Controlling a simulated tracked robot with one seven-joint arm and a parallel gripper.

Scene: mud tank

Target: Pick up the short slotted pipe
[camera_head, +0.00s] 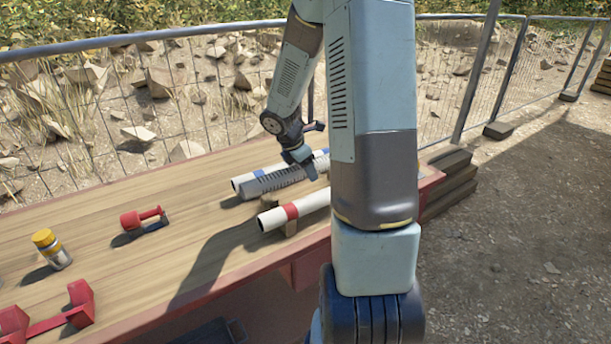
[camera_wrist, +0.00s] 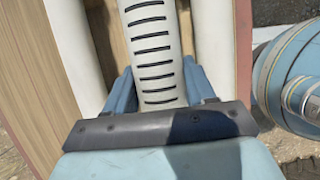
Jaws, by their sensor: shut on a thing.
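The short slotted pipe (camera_head: 272,182) is grey with a row of dark slots. In the head view it lies between two white pipes on the wooden table, at the table's far right. In the wrist view the slotted pipe (camera_wrist: 153,50) runs up the middle, between the two blue fingers of my gripper (camera_wrist: 155,88). My gripper (camera_head: 303,163) is shut on the slotted pipe near its right end. I cannot tell whether the pipe is clear of its support. My arm hides part of the pipes' right ends.
A mesh fence (camera_head: 130,130) runs behind.

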